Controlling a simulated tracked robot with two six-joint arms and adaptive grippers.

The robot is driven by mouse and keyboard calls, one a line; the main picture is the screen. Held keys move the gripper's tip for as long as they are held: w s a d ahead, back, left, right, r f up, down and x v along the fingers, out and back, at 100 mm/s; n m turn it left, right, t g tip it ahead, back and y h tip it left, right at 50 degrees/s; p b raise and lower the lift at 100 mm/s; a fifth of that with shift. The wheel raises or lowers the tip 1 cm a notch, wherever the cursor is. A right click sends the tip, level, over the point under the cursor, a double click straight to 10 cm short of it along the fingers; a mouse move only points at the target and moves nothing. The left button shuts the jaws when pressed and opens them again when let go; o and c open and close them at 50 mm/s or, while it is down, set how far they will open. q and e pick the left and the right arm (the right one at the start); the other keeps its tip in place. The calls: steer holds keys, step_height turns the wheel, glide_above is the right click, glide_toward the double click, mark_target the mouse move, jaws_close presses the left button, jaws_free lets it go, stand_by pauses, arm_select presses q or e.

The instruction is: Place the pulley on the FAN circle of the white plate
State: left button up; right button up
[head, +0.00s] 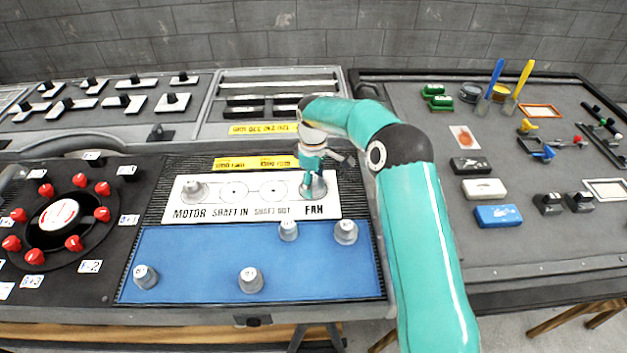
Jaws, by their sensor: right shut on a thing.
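The white plate (255,213) lies at the middle of the workbench, with circles labelled MOTOR, SHAFT IN, SHAFT OUT and FAN from left to right. My right gripper (313,178) points down over the FAN circle. It is shut on a grey pulley (314,189), which is at the FAN circle; I cannot tell whether it touches the plate. The gripper partly hides the pulley and the circle. Another grey pulley (194,190) stands on the MOTOR circle. The SHAFT IN and SHAFT OUT circles are empty. My left gripper is not in view.
A blue mat (200,255) in front of the plate holds several grey pulleys, including one (288,230) and another (346,231) close below FAN. A dial with red knobs (58,214) is at left. A grey tray (500,250) with tools and blocks is at right.

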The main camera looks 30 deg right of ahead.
mark_target(314, 178)
steer(key=o, duration=1.3)
step_height(314, 178, up, 12)
steer(key=shift+s+r, duration=0.1)
stand_by(0.3)
